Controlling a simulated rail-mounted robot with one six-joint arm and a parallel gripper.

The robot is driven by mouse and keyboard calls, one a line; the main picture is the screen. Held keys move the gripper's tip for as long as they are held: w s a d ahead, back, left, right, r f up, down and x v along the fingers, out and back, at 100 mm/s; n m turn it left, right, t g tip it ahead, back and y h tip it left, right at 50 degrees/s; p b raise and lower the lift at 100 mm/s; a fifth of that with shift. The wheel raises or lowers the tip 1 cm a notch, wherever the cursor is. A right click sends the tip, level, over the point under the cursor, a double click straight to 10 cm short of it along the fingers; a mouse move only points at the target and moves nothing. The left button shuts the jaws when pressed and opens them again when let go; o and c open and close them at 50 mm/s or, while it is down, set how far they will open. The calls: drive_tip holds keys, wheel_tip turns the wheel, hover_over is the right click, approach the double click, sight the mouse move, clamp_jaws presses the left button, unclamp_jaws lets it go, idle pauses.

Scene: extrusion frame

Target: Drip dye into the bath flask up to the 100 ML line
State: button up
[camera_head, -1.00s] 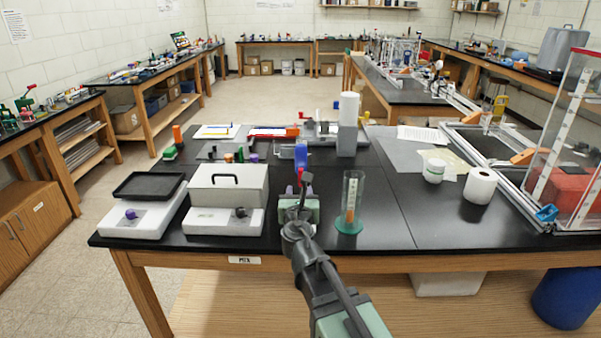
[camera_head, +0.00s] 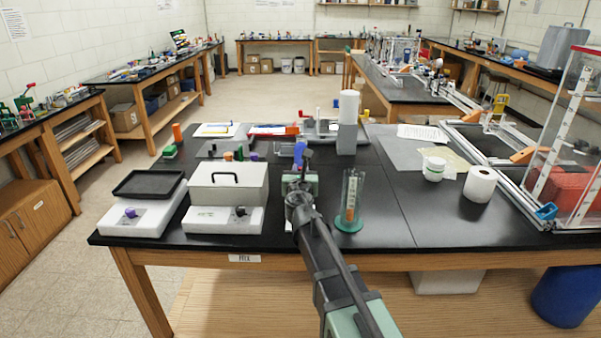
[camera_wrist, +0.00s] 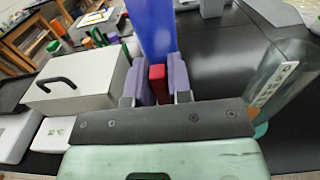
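The clear tall cylinder (camera_head: 352,190) stands upright on a green base on the black table, right of my gripper. Pale marks and an orange patch show on it. Its label and clear wall also show at the right edge of the wrist view (camera_wrist: 271,82). My gripper (camera_head: 300,176) is shut in the wrist view (camera_wrist: 160,84), its purple pads against both sides of a red block (camera_wrist: 157,82). A blue, tapered piece (camera_wrist: 153,28) rises just beyond the red block; it also shows in the head view (camera_head: 300,153). Whether the two are joined is unclear.
A grey-white box with a handle (camera_head: 228,182) and a black tray (camera_head: 148,184) stand left on white bases. A white jar (camera_head: 434,169) and paper roll (camera_head: 480,184) stand right. Table between is clear.

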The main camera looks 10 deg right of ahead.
clamp_jaws()
drive_tip(key=shift+d, duration=0.1)
drive_tip(key=shift+s+d+f+m+b, duration=0.15)
drive_tip(key=shift+d+f+m+b, duration=0.4)
drive_tip(key=shift+m, duration=2)
drive_tip(key=shift+s+d+f+m+b, duration=0.15)
drive_tip(key=shift+d+f+m+b, duration=0.35)
drive_tip(key=shift+m, duration=2.1)
drive_tip(key=shift+s+d+f+m+b, duration=0.15)
drive_tip(key=shift+d+f+m+b, duration=0.35)
drive_tip(key=shift+m, duration=2.05)
drive_tip(key=shift+d+r, duration=0.1)
drive_tip(key=shift+o, duration=2.3)
unclamp_jaws()
